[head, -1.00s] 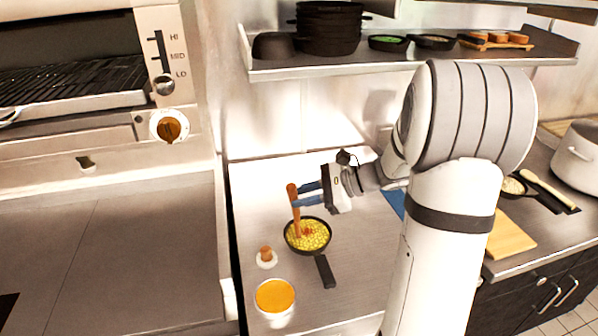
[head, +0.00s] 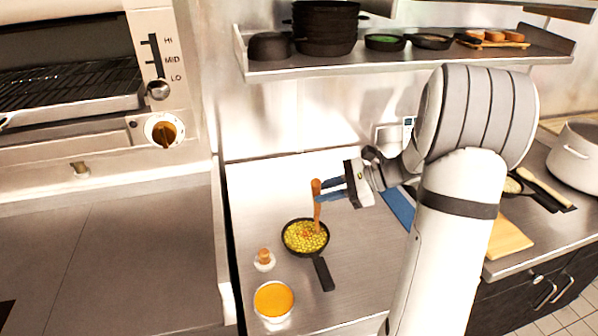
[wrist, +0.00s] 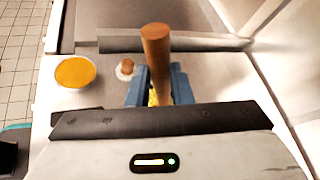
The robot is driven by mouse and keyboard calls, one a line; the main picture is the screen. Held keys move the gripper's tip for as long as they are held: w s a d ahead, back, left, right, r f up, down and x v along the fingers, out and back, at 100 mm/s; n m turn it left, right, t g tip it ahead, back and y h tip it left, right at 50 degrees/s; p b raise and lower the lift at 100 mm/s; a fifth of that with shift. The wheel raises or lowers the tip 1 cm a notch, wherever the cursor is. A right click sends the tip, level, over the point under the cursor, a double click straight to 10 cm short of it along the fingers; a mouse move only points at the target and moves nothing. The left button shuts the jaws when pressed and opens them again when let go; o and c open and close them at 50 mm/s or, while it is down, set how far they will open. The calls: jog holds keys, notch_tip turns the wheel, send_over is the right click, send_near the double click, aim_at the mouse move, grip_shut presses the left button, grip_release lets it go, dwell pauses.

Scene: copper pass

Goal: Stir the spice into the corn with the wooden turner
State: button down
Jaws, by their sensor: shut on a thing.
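The wooden turner (head: 317,205) stands nearly upright with its lower end in the corn. My gripper (head: 322,195) is shut on its handle, which also shows large in the wrist view (wrist: 156,75). The yellow corn (head: 298,238) lies in a small black pan (head: 320,268) on the steel counter. A reddish patch of spice (head: 307,235) shows on the corn near the turner. In the wrist view my gripper's blue fingers (wrist: 157,88) stand on both sides of the handle and hide most of the pan.
A bowl of orange contents (head: 273,301) and a small white pot with a brown top (head: 264,260) stand left of the pan. A shelf (head: 400,58) with dark pans hangs above. The counter right of the pan is clear up to a blue item (head: 398,207).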

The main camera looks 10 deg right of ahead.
notch_tip(320, 180, up, 8)
jog(key=p, duration=0.5)
jog(key=shift+a, duration=0.15)
dwell(0.5)
